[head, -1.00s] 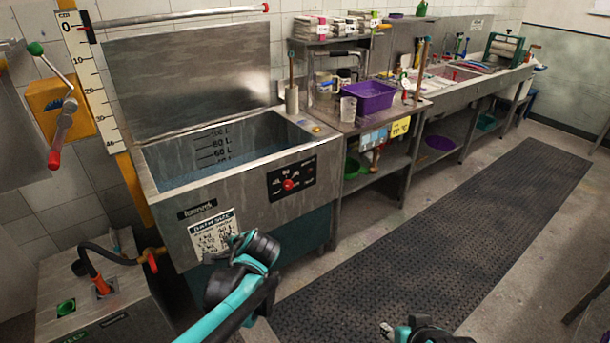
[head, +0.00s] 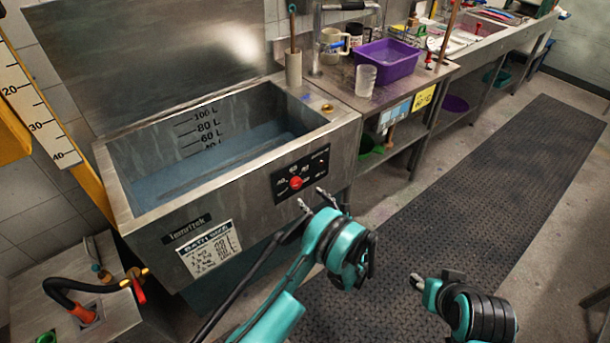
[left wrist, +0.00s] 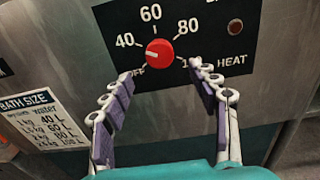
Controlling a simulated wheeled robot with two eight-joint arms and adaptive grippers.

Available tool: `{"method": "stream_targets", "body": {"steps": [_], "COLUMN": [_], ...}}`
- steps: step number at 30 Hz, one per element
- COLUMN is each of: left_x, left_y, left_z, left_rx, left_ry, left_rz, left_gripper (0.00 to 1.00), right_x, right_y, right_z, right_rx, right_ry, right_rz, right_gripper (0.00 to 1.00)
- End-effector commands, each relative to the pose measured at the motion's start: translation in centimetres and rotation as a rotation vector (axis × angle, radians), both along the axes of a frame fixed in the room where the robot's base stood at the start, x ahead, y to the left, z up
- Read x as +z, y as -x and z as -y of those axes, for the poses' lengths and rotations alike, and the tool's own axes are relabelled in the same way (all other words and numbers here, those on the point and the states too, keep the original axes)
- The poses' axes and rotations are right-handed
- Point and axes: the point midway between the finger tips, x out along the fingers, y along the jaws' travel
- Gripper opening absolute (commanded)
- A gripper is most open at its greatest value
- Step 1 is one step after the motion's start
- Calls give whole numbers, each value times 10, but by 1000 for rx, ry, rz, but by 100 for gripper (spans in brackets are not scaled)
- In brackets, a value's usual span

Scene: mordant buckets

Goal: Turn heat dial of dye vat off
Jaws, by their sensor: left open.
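The dye vat (head: 225,240) is a steel tub holding bluish liquid, with a black control panel (head: 312,161) on its front. The red heat dial (head: 295,183) sits on this panel. In the left wrist view the dial (left wrist: 160,52) has a white mark pointing left, between the OFF and 40 labels. My left gripper (head: 313,197) is open just below the dial. In the left wrist view its fingers (left wrist: 160,74) lie to either side below the dial, apart from it and empty. My right gripper (head: 434,278) is low at the right, over the floor mat; its opening is unclear.
A bath size label (head: 210,250) is on the vat's front. A steel unit with a black hose (head: 60,286) stands at lower left. A bench with a purple tub (head: 388,62) and a clear beaker (head: 366,80) adjoins the vat. The dark floor mat (head: 480,190) is clear.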

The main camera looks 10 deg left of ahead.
Motion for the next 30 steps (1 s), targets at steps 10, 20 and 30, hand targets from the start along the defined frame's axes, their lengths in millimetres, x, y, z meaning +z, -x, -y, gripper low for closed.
{"method": "stream_targets", "body": {"steps": [10, 20, 30], "left_x": [-4, -2, -2], "left_y": [-27, -47, -47], "left_z": [-36, -60, -60], "left_rx": [3, 0, -1], "left_ry": [-12, -10, -10], "left_rz": [-4, -3, -3], "left_gripper": [60, 60, 33], "right_x": [-16, -24, -23], "right_y": [0, 0, 0], "right_z": [0, 0, 0], "right_rx": [0, 0, 0], "right_ry": [0, 0, 0], "right_rz": [0, 0, 0], "right_gripper": [40, 40, 40]}}
